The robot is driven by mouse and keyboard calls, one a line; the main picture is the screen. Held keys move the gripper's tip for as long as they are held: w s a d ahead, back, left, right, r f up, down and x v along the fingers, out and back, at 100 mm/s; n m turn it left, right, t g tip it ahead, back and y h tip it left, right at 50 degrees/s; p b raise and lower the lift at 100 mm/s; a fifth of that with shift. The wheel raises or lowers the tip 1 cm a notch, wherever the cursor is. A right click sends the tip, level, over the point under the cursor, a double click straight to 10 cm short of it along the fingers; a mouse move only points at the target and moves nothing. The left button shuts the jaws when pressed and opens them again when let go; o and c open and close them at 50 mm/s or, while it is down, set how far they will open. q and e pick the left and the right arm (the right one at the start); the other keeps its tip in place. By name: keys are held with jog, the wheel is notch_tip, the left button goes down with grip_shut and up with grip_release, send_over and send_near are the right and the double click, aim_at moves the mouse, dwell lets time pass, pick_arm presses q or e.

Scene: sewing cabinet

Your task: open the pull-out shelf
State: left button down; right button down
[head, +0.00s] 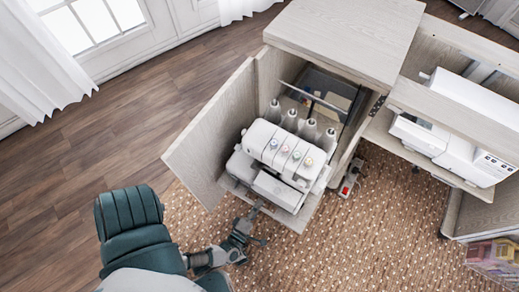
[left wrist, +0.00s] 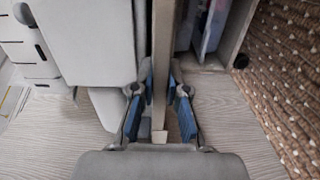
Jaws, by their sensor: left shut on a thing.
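The pull-out shelf (head: 303,216) is a pale wood board that sticks out of the front of the cabinet, with a white overlock machine (head: 288,150) on it. My left gripper (head: 256,208) is at the shelf's front edge, low in front of the machine. In the left wrist view, the shelf (left wrist: 163,60) is a thin board seen edge-on between the two fingers (left wrist: 160,110), which are shut on it. The machine (left wrist: 88,45) is on the left side of the board there. My right gripper is not in view.
The cabinet door (head: 210,135) stands open to the left of the shelf. The cabinet top (head: 350,35) is above. A red and grey pedal (head: 349,180) lies on the patterned carpet (head: 370,235). A white sewing machine (head: 455,125) sits on the right. Carpet in front is clear.

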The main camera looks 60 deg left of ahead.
pick_arm(q)
jog(key=shift+s+d+f, duration=0.15)
jog(key=shift+f, duration=0.1)
jog(key=c, duration=1.4)
grip_release()
jog(key=shift+c, duration=0.2)
